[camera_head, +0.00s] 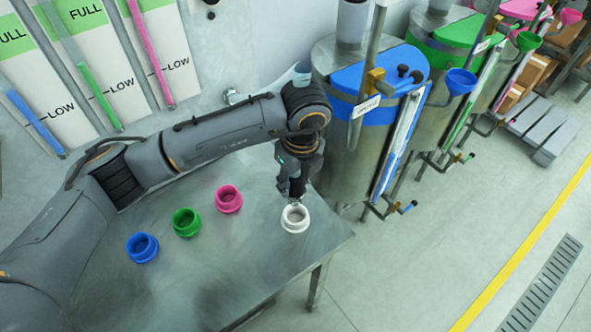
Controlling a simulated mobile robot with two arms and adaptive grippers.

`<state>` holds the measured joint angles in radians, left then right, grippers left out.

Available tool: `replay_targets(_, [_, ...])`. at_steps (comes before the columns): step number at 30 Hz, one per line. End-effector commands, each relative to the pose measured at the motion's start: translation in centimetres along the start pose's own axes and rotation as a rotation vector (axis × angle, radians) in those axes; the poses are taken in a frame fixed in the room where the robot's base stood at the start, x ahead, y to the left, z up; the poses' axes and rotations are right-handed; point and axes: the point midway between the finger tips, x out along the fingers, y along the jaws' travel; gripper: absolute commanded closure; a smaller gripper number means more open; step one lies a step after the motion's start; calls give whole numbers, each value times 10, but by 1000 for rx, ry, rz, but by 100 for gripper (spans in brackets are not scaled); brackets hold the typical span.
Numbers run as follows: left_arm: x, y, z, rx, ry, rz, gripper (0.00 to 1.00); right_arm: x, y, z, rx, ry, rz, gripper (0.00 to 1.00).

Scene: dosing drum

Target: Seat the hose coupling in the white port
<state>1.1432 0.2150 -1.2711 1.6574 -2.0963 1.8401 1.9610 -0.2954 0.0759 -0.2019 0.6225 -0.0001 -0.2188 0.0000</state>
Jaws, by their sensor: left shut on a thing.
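The white port (296,219) is a round white ring near the right edge of the metal table. My left gripper (296,184) points down just above the far side of the white port. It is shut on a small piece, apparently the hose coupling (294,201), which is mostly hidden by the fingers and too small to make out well. The piece's lower end is close to the port's far rim; I cannot tell whether they touch. My right gripper is not in view.
Pink (229,199), green (187,222) and blue (142,247) ports stand to the left on the metal table (225,270). A steel drum with a blue lid (375,75) stands behind and right of the gripper. The table's front is clear.

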Motion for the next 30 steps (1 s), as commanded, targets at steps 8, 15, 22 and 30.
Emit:
replay_targets(8, [8, -2, -2, -40, 1, 4, 100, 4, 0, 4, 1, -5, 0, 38])
replay_targets(15, [27, -1, -5, -39, 3, 4, 100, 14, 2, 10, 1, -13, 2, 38])
replay_targets(22, [44, -2, -7, -38, 1, 3, 100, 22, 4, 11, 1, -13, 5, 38])
replay_targets(30, [47, -2, -7, -37, 1, 3, 100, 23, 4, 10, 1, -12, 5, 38])
